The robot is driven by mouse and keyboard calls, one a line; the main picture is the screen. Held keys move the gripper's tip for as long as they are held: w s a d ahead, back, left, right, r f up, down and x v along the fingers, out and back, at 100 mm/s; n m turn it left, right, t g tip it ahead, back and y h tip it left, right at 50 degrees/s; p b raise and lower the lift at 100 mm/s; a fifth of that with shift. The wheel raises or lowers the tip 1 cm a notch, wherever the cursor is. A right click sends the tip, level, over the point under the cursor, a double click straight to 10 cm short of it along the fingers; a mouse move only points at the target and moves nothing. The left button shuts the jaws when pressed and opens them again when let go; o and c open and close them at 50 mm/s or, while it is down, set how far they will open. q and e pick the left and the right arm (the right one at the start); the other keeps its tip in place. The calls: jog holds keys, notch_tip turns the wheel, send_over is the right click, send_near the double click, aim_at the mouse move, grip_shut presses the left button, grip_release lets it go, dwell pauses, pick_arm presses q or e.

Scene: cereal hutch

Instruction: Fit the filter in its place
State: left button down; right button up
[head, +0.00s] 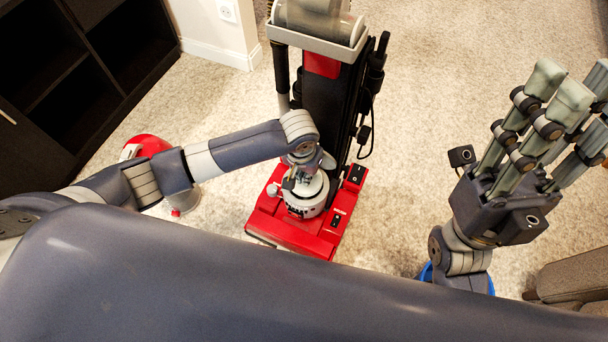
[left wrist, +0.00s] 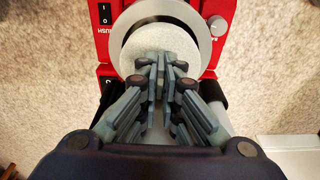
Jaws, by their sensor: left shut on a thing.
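The upright vacuum (head: 322,110) stands on the carpet with its red floor head (head: 283,226) toward me. My left gripper (head: 305,172) reaches down over the round part on the head. In the left wrist view, the fingers of the left gripper (left wrist: 160,72) are closed together over a pale round filter (left wrist: 180,38). A grey ring (left wrist: 121,58) surrounds the filter's visible edge. The fingers hide the filter's near side, and I cannot tell how deep it sits. My right gripper (head: 560,115) is raised at the right, open and empty.
A red and white rounded part (head: 148,147) lies on the carpet behind my left arm. A dark shelf unit (head: 70,75) is at the left. A blue object (head: 427,272) shows beside my right arm, near a brown upholstered piece (head: 575,275). Carpet behind the vacuum is clear.

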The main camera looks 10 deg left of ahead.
dwell(0.7)
pick_arm(q)
jog(key=shift+p, duration=0.75)
jog(key=shift+f, duration=1.4)
dwell(0.4)
jog(key=c, duration=1.7)
grip_release()
notch_tip(320, 180, up, 12)
jog(key=s, duration=0.1)
jog(key=shift+s+a, duration=0.2)
jog(key=shift+s, duration=0.2)
jog(key=shift+f, duration=0.1)
